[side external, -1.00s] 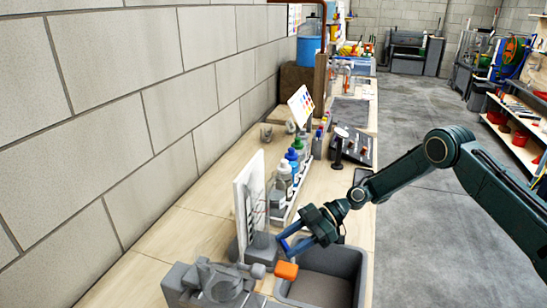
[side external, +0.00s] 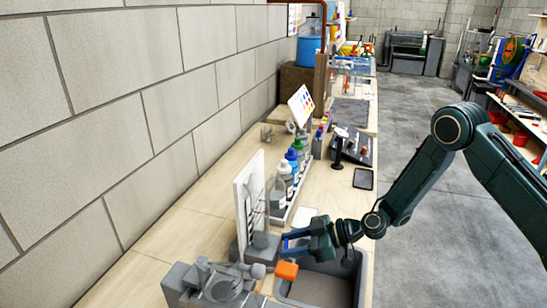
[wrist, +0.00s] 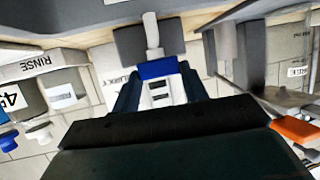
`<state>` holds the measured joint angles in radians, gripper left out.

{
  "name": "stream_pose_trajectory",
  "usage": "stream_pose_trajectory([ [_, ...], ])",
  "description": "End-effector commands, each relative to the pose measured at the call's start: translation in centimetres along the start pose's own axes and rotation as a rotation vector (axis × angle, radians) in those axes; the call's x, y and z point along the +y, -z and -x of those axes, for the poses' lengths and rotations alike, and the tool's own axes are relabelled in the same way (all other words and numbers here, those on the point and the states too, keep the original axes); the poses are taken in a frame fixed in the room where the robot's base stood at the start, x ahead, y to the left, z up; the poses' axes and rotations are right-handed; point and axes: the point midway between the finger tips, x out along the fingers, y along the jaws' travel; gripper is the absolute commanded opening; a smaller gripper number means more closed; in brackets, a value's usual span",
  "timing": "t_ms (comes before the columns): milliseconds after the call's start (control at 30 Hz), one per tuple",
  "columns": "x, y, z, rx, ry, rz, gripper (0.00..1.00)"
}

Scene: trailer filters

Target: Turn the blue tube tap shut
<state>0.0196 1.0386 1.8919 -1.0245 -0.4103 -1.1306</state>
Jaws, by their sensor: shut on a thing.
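My gripper (side external: 284,246) reaches left, low beside the white upright panel (side external: 240,205) with its grey stand (side external: 262,247). In the wrist view the two dark blue fingers (wrist: 160,92) are closed on the sides of a small white part with a blue block (wrist: 157,69), which I take as the blue tube tap. A pale stem (wrist: 151,32) runs from the block to a grey piece behind. In the side view the tap is hidden by the gripper and cannot be told apart. How far it is turned cannot be told.
A grey bin (side external: 322,288) lies below my gripper. Bottles with blue, white and green caps (side external: 286,172) stand in a rack behind. The bench to the right rear holds a black tablet (side external: 363,178).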

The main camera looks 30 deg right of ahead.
Motion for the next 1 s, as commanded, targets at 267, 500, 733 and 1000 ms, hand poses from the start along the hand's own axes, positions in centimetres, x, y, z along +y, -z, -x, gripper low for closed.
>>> stream_pose_trajectory([
  [267, -0.31, -0.13, 0.06, -0.004, -0.136, -0.058, 0.21],
  [500, -0.34, -0.17, 0.05, -0.004, -0.194, -0.084, 0.21],
  [733, -0.32, -0.16, 0.04, -0.004, -0.207, -0.089, 0.21],
  [1000, -0.31, -0.17, 0.03, -0.004, -0.207, -0.089, 0.49],
])
